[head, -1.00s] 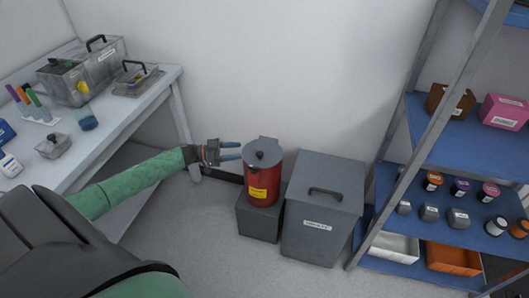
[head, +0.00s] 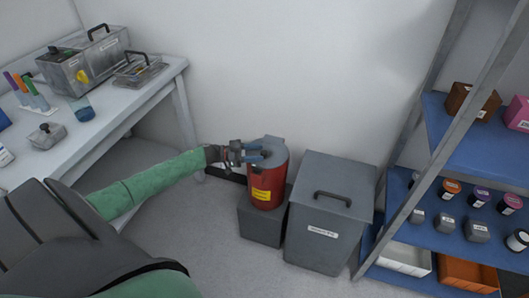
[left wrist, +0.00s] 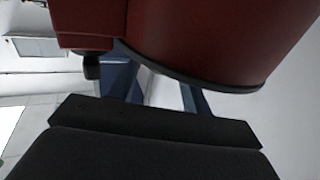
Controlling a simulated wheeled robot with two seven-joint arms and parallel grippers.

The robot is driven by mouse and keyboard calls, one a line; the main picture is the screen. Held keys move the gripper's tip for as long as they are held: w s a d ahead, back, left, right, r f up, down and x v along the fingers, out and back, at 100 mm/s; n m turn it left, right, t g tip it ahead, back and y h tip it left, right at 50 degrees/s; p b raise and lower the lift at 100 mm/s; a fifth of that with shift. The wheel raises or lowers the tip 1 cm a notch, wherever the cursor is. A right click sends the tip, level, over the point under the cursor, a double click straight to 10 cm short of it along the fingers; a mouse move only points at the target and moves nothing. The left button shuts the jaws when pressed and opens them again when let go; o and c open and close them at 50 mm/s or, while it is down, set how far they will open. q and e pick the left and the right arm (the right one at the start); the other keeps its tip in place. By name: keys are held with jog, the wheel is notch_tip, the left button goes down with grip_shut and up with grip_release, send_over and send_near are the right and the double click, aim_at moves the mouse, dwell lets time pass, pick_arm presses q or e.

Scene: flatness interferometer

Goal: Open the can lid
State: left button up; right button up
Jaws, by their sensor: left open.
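A red can (head: 267,186) with a grey lid (head: 273,144) and a yellow label stands on a grey block against the wall. The lid looks closed. Its dark knob is hidden behind my gripper in the head view. My right gripper is not in view.
The grey block (head: 260,227) bears the can. A grey bin (head: 322,240) with a black handle stands close on its right. A blue shelf rack (head: 465,150) is at the right and a workbench (head: 150,85) at the left. Floor in front is free.

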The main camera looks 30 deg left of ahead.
aim_at(264, 152)
pick_arm(q)
jog(key=shift+x, duration=1.7)
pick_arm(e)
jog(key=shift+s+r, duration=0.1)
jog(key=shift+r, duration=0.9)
pick_arm(q)
grip_shut()
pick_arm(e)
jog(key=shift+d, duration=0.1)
